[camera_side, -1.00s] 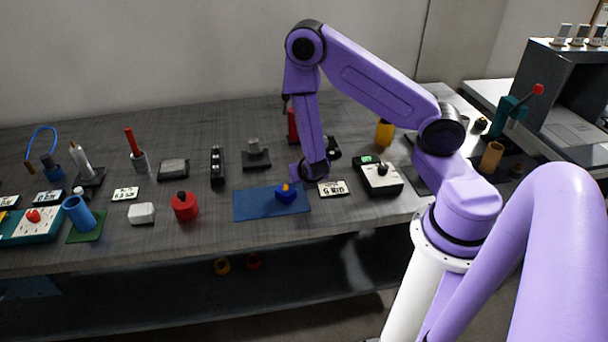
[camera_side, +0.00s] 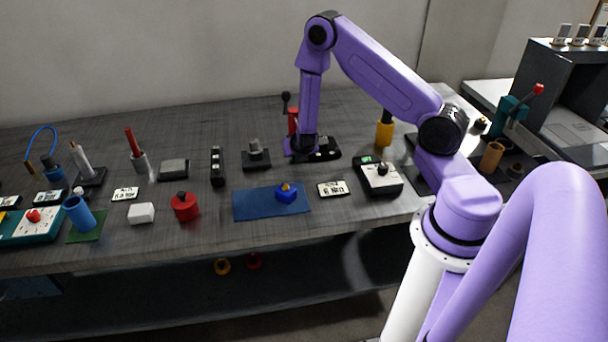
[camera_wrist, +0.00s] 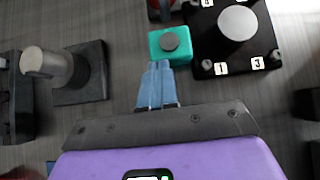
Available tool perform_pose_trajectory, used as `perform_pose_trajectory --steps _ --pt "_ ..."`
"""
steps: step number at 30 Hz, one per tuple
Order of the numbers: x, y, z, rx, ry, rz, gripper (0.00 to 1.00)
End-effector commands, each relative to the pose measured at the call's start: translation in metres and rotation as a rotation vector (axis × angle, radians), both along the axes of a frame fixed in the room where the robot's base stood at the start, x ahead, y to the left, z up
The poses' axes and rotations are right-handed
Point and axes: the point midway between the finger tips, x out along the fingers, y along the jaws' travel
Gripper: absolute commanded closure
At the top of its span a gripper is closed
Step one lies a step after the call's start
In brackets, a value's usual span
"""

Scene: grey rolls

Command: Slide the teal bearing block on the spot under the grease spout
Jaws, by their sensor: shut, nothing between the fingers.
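The teal bearing block (camera_wrist: 158,46) is a small teal square with a grey disc on top, in the upper middle of the wrist view. In the side view my gripper hides it. My gripper (camera_wrist: 158,66) is shut and empty, with its pale blue fingertips at the block's near edge; I cannot tell if they touch. In the side view my gripper (camera_side: 301,154) is low beside a red upright (camera_side: 292,122) with a dark ball on top. This upright may be the grease spout; its red base (camera_wrist: 160,8) shows just beyond the block. The spot under the spout cannot be made out.
A black plate (camera_wrist: 205,50) with labels and a grey cylinder stands close right of the block. A grey knob on a dark base (camera_wrist: 92,68) stands left. A blue mat (camera_side: 250,205) with a blue block (camera_side: 286,194) lies nearer the front edge. Bare bench lies between.

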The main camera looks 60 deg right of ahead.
Motion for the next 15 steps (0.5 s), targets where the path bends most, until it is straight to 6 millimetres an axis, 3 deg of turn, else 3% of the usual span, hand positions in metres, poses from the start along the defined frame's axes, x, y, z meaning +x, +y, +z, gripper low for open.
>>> perform_pose_trajectory --steps 10,15 --pt "-0.002 0.001 0.000 0.001 0.002 -0.001 1.00" --pt "-0.012 0.012 0.000 0.000 0.003 0.002 1.00"
